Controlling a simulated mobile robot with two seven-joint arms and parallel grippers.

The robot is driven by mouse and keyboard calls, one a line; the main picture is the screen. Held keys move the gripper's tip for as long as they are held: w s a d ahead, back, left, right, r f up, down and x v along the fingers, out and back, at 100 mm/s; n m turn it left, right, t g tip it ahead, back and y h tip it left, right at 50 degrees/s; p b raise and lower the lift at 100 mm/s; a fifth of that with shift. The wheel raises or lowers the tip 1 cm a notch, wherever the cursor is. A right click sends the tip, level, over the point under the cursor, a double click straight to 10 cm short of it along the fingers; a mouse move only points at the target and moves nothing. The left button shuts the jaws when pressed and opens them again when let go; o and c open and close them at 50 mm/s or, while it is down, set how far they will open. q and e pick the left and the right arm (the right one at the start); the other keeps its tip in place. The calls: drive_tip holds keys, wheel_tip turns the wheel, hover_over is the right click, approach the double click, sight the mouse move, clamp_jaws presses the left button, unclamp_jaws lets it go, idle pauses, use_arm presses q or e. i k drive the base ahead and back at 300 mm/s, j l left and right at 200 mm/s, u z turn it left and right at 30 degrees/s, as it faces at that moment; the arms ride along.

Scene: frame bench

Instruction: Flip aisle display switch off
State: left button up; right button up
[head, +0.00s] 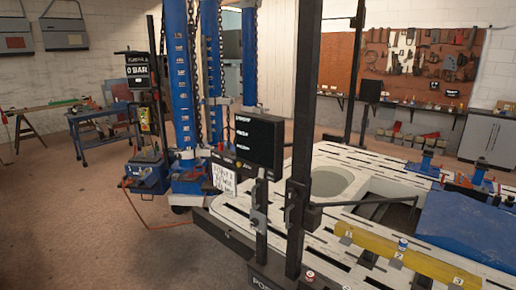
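A black display (258,140) with a few lines of white text stands above the near left side of the frame bench. Small red and yellow parts show at its left edge, too small to read as a switch. A white sign (224,179) with handwritten-looking text hangs below it. A second display (138,70) reading "0 BAR" stands farther back at the left on a dark stand. I cannot tell which display is the aisle one, and no switch lever is clear. Neither of my grippers is in view.
The slotted white bench (235,208) fills the right, with a numbered yellow beam (400,257) and a blue panel (470,230). A dark upright post (303,130) rises in front. Blue columns (180,80) stand behind. The floor (80,220) at left is mostly clear.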

sight(261, 172)
drive_tip(key=i+j+z, duration=0.15)
drive_tip(key=i, duration=0.4)
drive_tip(key=i+j+z, duration=0.2)
drive_tip(key=i, duration=0.35)
drive_tip(key=i+j+z, duration=0.15)
drive_tip(key=i, duration=0.35)
drive_tip(key=i+j+z, duration=0.2)
drive_tip(key=i+j, duration=0.2)
drive_tip(key=i, duration=0.1)
